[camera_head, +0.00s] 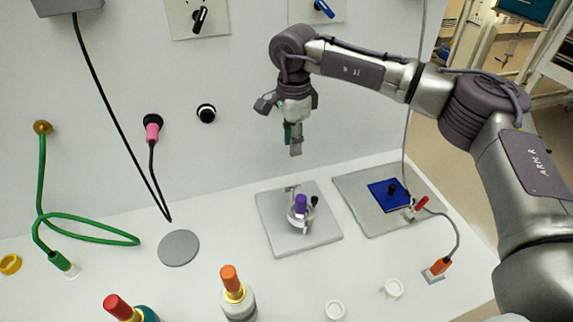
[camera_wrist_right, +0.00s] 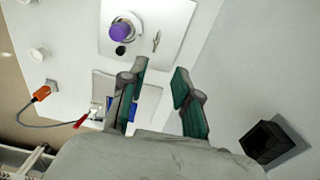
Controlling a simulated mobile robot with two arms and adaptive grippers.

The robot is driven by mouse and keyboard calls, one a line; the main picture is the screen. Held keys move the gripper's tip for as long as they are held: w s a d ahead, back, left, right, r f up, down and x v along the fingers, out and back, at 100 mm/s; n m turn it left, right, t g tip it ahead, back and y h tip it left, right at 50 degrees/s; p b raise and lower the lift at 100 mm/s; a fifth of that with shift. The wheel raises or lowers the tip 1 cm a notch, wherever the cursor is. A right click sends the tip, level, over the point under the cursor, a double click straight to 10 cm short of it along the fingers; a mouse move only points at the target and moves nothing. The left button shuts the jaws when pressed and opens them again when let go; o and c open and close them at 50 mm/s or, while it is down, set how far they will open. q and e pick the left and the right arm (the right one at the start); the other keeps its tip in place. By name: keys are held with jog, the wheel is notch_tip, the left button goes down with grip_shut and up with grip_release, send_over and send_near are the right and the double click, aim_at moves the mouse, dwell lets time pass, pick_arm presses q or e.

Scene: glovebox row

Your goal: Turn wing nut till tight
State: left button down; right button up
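A small grey metal piece that looks like the wing nut (camera_head: 291,189) stands at the back of a light grey square plate (camera_head: 275,238) on the bench. It also shows in the right wrist view (camera_wrist_right: 156,41), beside a purple-topped item (camera_wrist_right: 121,32). In the head view that purple-topped item (camera_head: 301,204) sits in a round holder on the plate, with a black knob (camera_head: 314,200) beside it. My right gripper (camera_head: 294,150) hangs above and behind the plate, clear of the wing nut. Its green-padded fingers (camera_wrist_right: 160,75) are apart with nothing between them. My left gripper is out of view.
A second plate (camera_head: 352,196) with a blue square (camera_head: 388,195) and red-handled part (camera_head: 420,203) lies to the right. Orange-topped (camera_head: 231,279) and red-topped bottles (camera_head: 118,307) stand in front. A green cable (camera_head: 92,217) lies left. The back wall carries knobs.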

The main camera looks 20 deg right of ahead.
aim_at(293, 188)
jog(key=f+p, duration=0.1)
jog(key=f, duration=0.3)
jog(key=f+p, duration=0.1)
jog(key=f, duration=0.3)
jog(key=f+p, duration=0.1)
jog(key=f, duration=0.3)
jog(key=shift+s+f, duration=0.1)
jog(key=shift+s, duration=0.3)
jog(key=shift+f, duration=0.55)
grip_shut()
